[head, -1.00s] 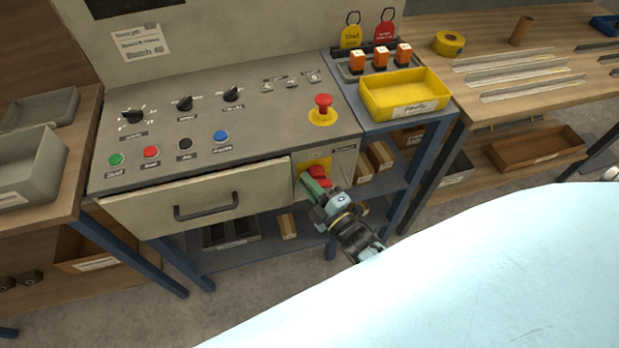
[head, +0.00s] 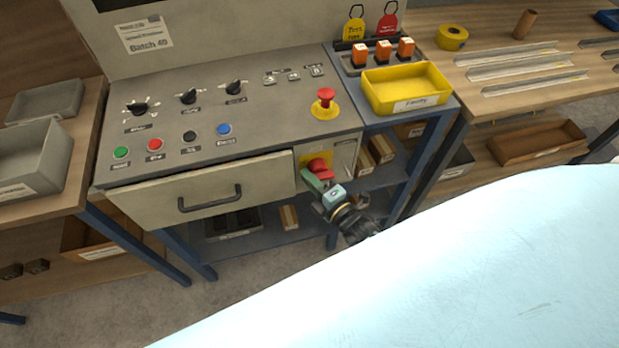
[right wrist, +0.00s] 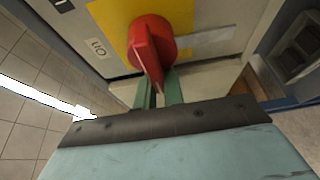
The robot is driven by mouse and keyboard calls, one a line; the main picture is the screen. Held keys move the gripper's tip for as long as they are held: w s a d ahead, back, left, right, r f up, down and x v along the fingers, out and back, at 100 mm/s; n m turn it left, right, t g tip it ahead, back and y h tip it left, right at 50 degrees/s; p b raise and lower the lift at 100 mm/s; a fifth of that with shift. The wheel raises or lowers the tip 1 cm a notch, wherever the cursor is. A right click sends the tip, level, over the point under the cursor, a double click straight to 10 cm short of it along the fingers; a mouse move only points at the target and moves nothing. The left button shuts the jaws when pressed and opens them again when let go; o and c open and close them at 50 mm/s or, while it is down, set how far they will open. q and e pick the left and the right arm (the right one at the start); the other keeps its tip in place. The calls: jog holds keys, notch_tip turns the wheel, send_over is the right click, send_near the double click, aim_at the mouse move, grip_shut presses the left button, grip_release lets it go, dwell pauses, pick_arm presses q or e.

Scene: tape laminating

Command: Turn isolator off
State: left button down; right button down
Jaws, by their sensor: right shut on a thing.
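The isolator is a red rotary handle (head: 318,168) on a yellow plate (head: 309,159), on the front face of the machine below the panel's right corner. In the right wrist view the red handle (right wrist: 151,48) shows close up, its flat grip pointing down towards my gripper. My right gripper (head: 318,181) is at the handle, its green fingers (right wrist: 159,92) shut on the grip's lower part. A label (right wrist: 97,47) reading something like "I/O" is left of the plate. My left gripper is not in view.
A red emergency button (head: 325,98) stands on the panel just above. The half-open drawer (head: 215,195) juts out left of the isolator. A yellow tray (head: 405,90) is on the blue stand at the right. The floor in front is clear.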

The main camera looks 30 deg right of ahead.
jog(key=shift+s+d+f, duration=0.1)
jog(key=shift+d+f, duration=0.1)
jog(key=shift+d, duration=0.1)
jog(key=c, duration=1.6)
grip_release()
jog(key=shift+o, duration=0.5)
jog(key=shift+r, duration=0.15)
jog(key=s+d, duration=0.2)
jog(key=s, duration=1.1)
jog(key=shift+d, duration=0.2)
